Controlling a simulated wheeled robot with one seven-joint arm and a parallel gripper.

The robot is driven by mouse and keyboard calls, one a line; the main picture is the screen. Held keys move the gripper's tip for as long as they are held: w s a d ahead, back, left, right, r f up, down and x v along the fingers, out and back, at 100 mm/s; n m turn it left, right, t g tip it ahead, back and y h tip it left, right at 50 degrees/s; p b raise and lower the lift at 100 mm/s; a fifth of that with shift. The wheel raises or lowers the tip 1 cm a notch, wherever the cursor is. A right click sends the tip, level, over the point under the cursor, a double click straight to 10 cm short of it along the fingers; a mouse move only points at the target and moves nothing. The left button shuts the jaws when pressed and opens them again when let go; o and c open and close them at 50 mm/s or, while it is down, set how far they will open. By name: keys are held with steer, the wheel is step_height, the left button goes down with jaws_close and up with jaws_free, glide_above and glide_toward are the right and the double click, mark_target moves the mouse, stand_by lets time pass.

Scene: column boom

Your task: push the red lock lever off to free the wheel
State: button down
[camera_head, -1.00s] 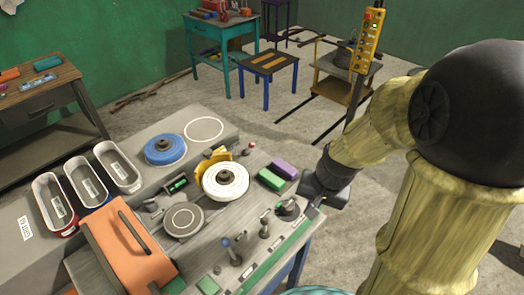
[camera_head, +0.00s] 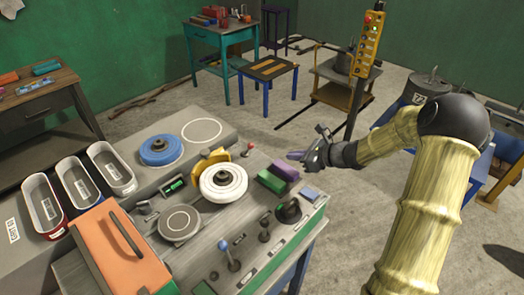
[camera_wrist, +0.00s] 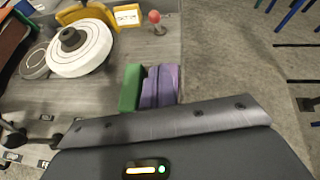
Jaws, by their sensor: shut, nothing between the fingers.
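The red lock lever (camera_head: 250,146) is a small red knob on a short stem, standing on the panel behind and right of the white wheel (camera_head: 237,192). In the wrist view the red knob (camera_wrist: 154,16) is at the top, right of a yellow bracket and a white label, with the white wheel (camera_wrist: 95,52) to the left. My gripper (camera_head: 297,155) is shut and empty, to the right of the lever and apart from it, above the panel's right edge. The fingertips are not clear in the wrist view.
A yellow bracket (camera_head: 208,161) stands behind the wheel. Black and blue-knobbed levers (camera_head: 223,244) stand nearer the front.

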steer(key=p, duration=0.3)
glide_toward(248, 149)
steer(key=f, duration=0.1)
steer(key=d+f, duration=0.1)
steer(key=f, duration=0.1)
steer(key=shift+f, duration=0.1)
steer(key=shift+w+a+r+p, duration=0.2)
steer(key=shift+w+a+p, duration=0.15)
steer(key=shift+a, duration=0.15)
steer(key=shift+w+a+r+p, duration=0.15)
steer(key=shift+w+a+p, duration=0.2)
steer(key=shift+a, duration=0.15)
steer(key=shift+w+a+r, duration=0.15)
steer(key=shift+w+a, duration=0.15)
steer(key=shift+a, duration=0.25)
steer(key=shift+w, duration=0.1)
steer(key=shift+r+p, duration=0.1)
steer(key=shift+p, duration=0.35)
